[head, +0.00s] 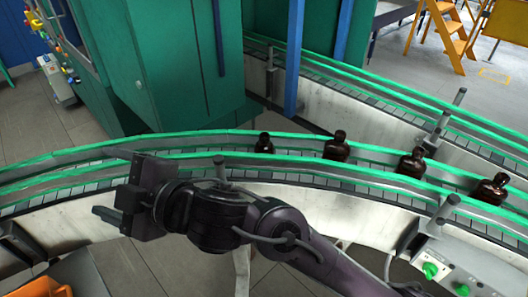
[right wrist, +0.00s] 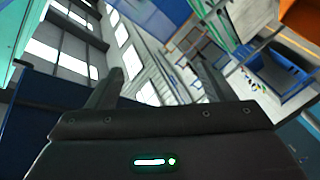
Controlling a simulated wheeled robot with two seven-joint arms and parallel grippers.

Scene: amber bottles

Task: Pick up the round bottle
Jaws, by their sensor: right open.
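Several dark amber bottles stand upright in a spaced row on the conveyor. The leftmost bottle (head: 264,143) looks smallest, its lower part hidden by the green rail. To its right stand a second bottle (head: 337,150), a third bottle (head: 412,164) and a fourth bottle (head: 489,190) near the right edge. I cannot tell surely which is the round one. My right gripper (head: 111,185) is open and empty, left of all the bottles, in front of the near rail. Its spread fingers also show in the right wrist view (right wrist: 158,80), with no bottle between them. My left gripper is not in view.
Green-topped guide rails (head: 70,153) border the conveyor on both sides. A green machine cabinet (head: 185,70) and a blue post (head: 294,60) stand behind it. A control box with green knobs (head: 460,270) is at lower right. An orange bin (head: 40,292) is at lower left.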

